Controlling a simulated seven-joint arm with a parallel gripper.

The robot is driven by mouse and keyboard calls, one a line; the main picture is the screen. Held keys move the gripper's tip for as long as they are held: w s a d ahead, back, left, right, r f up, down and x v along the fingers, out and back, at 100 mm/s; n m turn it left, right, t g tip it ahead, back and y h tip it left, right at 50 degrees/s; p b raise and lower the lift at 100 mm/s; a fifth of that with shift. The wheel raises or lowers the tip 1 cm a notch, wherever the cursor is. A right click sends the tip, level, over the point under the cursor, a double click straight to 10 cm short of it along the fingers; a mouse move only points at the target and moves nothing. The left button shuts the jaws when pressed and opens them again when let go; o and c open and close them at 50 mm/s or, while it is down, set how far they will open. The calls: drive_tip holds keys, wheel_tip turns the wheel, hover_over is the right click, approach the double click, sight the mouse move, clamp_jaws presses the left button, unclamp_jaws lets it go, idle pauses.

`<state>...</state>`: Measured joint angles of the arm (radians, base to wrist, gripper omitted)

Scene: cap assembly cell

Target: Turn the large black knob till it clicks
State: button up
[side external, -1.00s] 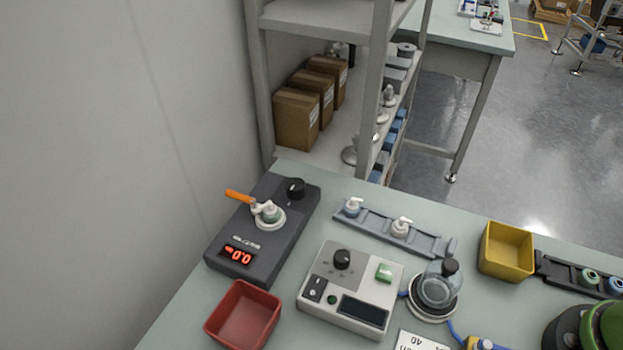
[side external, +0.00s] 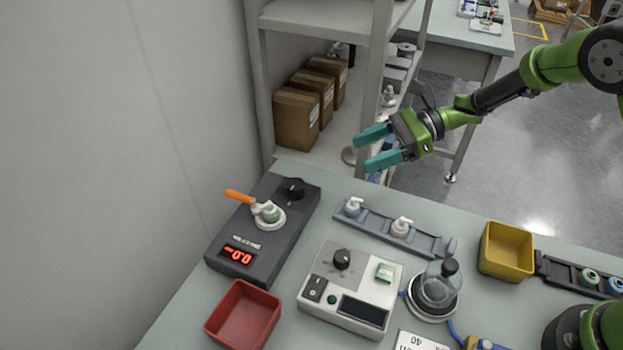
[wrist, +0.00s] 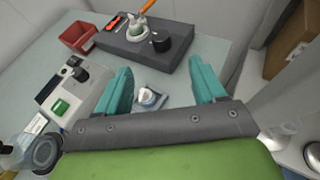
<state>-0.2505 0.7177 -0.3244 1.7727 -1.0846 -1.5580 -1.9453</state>
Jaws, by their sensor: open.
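A black knob (side external: 295,188) stands on the far end of the dark grey device (side external: 262,245); in the wrist view this knob (wrist: 160,41) lies beyond my fingertips. Another black knob (side external: 342,259) sits on the light grey control box (side external: 318,270), and it shows in the wrist view (wrist: 80,73) to the left of my fingers. My gripper (side external: 363,152) has teal fingers spread wide with nothing between them. It hangs in the air above and to the right of the dark device, touching neither knob. The wrist view shows both fingers (wrist: 160,66).
A grey rail (side external: 428,240) with white-topped bottles lies between my gripper and the control box. A red bin (side external: 243,316), a yellow bin (side external: 507,251) and a glass flask (side external: 438,287) stand nearby. A shelf post (side external: 374,90) rises close behind my fingers.

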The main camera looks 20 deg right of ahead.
sight(297, 183)
drive_tip(key=x, duration=1.7)
drive_tip(key=shift+f, duration=0.15)
drive_tip(key=shift+c, duration=0.3)
drive_tip(key=c, duration=0.9)
